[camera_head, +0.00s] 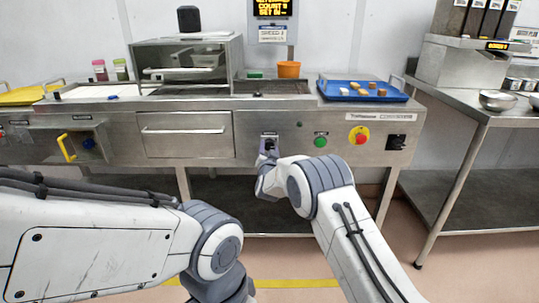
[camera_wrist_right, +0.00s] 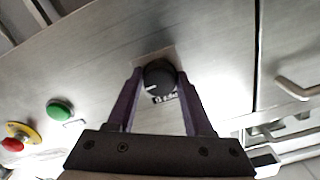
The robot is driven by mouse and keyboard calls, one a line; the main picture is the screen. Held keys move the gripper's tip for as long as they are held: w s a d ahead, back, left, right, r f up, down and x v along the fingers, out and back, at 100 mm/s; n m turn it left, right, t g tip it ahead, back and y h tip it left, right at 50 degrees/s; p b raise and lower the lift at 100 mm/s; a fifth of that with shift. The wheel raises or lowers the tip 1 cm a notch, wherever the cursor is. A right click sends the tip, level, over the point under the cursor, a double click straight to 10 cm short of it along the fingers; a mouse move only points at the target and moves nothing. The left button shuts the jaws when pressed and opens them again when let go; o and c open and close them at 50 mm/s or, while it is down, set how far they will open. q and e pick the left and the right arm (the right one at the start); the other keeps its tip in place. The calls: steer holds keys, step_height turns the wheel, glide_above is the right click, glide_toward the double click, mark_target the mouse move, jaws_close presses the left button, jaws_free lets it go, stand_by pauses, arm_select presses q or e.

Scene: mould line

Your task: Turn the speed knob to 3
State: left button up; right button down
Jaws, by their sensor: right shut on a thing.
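The speed knob (camera_wrist_right: 160,75) is a round black knob with a white pointer mark, on the steel front panel. My right gripper (camera_wrist_right: 159,80) is shut on it, with one purple finger on each side. In the wrist view the mark points left. A printed scale (camera_wrist_right: 165,98) shows partly beside the knob, too small to read surely. In the head view my right gripper (camera_head: 268,150) reaches the panel and covers most of the knob. My left arm crosses the lower left of the head view; its fingers are out of sight.
A green button (camera_head: 320,141), a red-and-yellow stop button (camera_head: 359,135) and a black switch (camera_head: 397,142) lie right of the knob. A drawer (camera_head: 187,145) is left of it.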

steer(key=m+b, duration=0.3)
steer(key=m, duration=0.1)
steer(key=shift+f, duration=0.15)
steer(key=shift+m+b, duration=1.25)
steer(key=shift+m, duration=0.25)
steer(key=shift+r, duration=0.2)
steer(key=shift+c, duration=1.5)
jaws_free()
steer(key=s+p, duration=0.1)
steer(key=s, duration=0.9)
steer(key=shift+s, duration=0.3)
